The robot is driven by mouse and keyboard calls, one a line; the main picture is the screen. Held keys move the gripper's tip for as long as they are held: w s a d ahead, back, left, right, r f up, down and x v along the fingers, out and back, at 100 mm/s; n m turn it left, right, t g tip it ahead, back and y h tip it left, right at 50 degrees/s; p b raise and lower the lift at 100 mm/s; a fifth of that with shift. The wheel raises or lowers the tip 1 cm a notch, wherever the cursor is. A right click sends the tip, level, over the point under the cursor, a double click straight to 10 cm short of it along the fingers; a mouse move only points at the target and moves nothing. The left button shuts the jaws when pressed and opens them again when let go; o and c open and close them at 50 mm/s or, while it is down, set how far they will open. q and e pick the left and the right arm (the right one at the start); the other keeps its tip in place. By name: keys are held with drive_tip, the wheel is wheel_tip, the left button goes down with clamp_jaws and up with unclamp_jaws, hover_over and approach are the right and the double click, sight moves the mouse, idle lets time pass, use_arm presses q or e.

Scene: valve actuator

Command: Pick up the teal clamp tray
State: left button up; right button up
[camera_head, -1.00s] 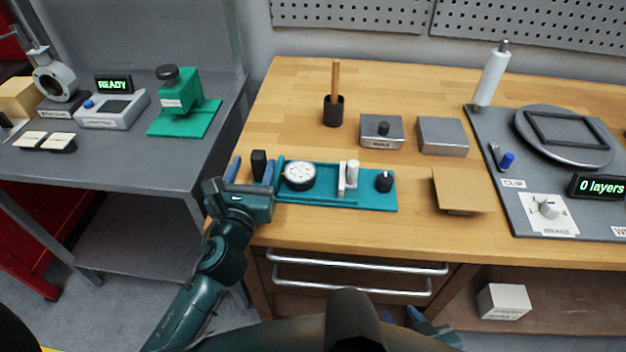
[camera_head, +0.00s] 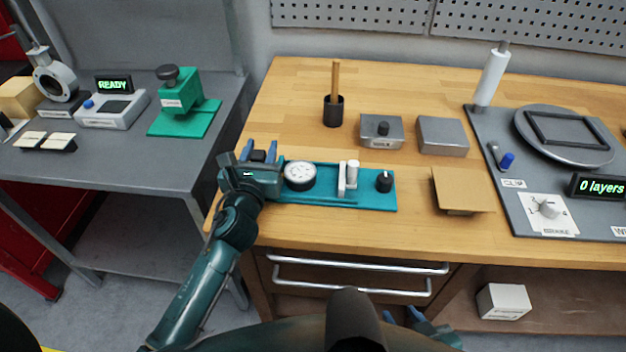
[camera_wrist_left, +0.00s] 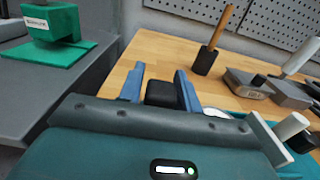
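The teal clamp tray (camera_head: 330,202) lies flat at the front left of the wooden bench. It carries a round white dial (camera_head: 299,175), a white upright clamp (camera_head: 348,178) and a black knob (camera_head: 384,181). A black block-like handle (camera_wrist_left: 160,93) stands at its left end. My left gripper (camera_head: 259,152) is at that end, its two blue fingers on either side of the handle and close against it. The gripper body hides the tray's left end. My right gripper (camera_head: 402,315) is low at the bottom edge, partly hidden, its blue fingertips apart and empty.
Behind the tray stand a black cup with a wooden stick (camera_head: 333,110) and two grey boxes (camera_head: 443,136). A tan pad (camera_head: 462,190) lies to its right. A grey turntable station (camera_head: 480,150) fills the bench's right.

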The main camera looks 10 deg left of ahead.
use_arm(q)
clamp_jaws()
drive_tip(key=shift+r, duration=0.1)
